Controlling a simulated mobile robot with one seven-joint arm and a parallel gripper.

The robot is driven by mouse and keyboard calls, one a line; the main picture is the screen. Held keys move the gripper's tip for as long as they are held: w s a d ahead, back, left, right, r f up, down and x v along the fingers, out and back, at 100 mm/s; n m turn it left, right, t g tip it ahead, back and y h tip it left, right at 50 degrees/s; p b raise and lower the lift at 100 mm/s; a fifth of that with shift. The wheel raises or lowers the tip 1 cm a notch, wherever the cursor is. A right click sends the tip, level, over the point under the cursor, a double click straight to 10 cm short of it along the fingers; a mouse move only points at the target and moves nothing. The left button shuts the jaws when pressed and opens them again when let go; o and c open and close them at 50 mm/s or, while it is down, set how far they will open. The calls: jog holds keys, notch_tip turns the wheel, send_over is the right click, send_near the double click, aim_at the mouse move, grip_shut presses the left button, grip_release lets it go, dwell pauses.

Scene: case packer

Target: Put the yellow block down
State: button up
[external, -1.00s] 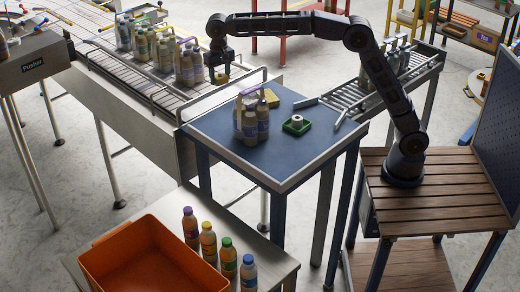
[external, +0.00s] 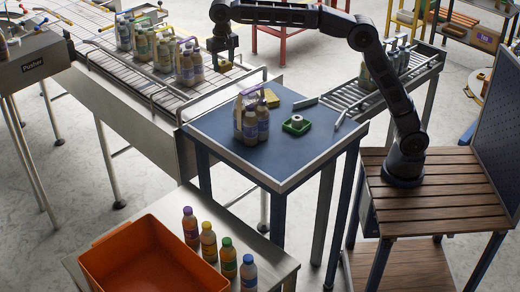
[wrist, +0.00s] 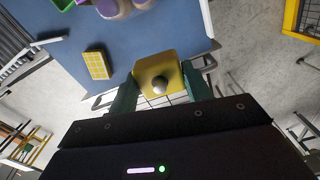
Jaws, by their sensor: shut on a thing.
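My gripper (external: 220,66) is shut on a yellow block (wrist: 172,67) with a round dark knob on its top. In the wrist view the green fingers (wrist: 160,90) lie on either side of the block. In the external view the held block is small and partly hidden by the fingers, raised near the conveyor's end and the far edge of the blue table (external: 222,129). I cannot tell its exact height. A second yellow piece (external: 269,98), with a grid pattern in the wrist view (wrist: 97,64), lies on the blue table.
A pack of bottles (external: 251,120) stands on the blue table, beside a green holder (external: 296,124) with a pale ring. A conveyor (external: 150,85) with bottle packs is at left, a roller track (external: 350,98) at right. The table's front is clear.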

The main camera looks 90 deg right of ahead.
jog(key=s+a, duration=0.9)
jog(key=a, duration=0.1)
jog(key=n, duration=0.1)
send_over(277, 155)
notch_tip(277, 155, down, 5)
notch_tip(277, 155, down, 20)
jog(key=shift+f, duration=0.2)
jog(key=shift+f, duration=0.15)
jog(key=o, duration=1)
jog(key=shift+o, duration=0.2)
